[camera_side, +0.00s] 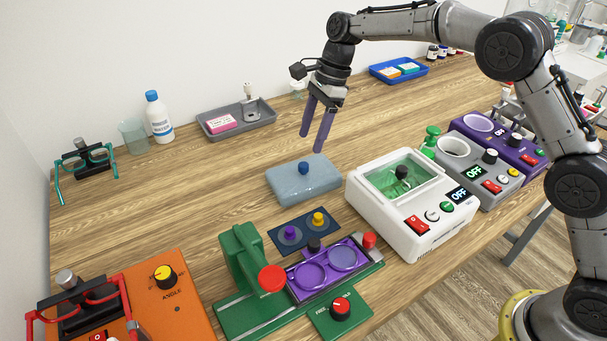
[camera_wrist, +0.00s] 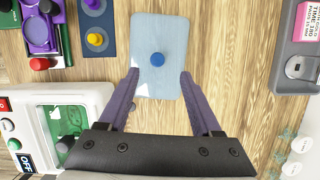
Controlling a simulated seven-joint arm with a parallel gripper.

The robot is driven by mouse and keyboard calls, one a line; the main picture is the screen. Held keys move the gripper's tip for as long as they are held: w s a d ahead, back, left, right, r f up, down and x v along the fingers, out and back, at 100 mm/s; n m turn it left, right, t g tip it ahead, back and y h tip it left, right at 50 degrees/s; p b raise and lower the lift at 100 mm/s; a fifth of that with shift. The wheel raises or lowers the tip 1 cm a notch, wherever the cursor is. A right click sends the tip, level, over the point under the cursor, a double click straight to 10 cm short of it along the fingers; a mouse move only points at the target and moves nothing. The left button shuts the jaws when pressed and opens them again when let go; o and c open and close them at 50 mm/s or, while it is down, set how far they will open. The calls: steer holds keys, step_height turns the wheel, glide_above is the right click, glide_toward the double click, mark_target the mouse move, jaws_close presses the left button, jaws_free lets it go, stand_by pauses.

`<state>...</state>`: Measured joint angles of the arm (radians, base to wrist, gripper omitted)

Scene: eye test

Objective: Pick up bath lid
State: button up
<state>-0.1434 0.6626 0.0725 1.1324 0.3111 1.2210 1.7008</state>
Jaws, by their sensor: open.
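The bath lid appears to be the pale blue, see-through slab (camera_side: 285,187) with a round blue knob (camera_side: 303,167), lying flat on the wooden table. In the wrist view the lid (camera_wrist: 172,30) and its knob (camera_wrist: 157,60) show between and just beyond my fingertips. My gripper (camera_side: 312,142) is open and empty, its purple fingers pointing down above the lid, apart from it. In the wrist view my gripper (camera_wrist: 160,74) has a finger on either side of the lid. The white bath (camera_side: 408,240) stands to the right, with a green window and dark knob on top.
A dark blue plate (camera_side: 284,244) with purple and yellow knobs lies in front of the lid. A green and purple device (camera_side: 243,270) stands nearer the camera. A grey tray (camera_side: 208,134) is behind. Bare table lies left of the lid.

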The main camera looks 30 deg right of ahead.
mark_target(304, 165)
steer(key=shift+s+x, duration=0.2)
steer(key=shift+x, duration=3.2)
steer(key=shift+c, duration=0.3)
jaws_close()
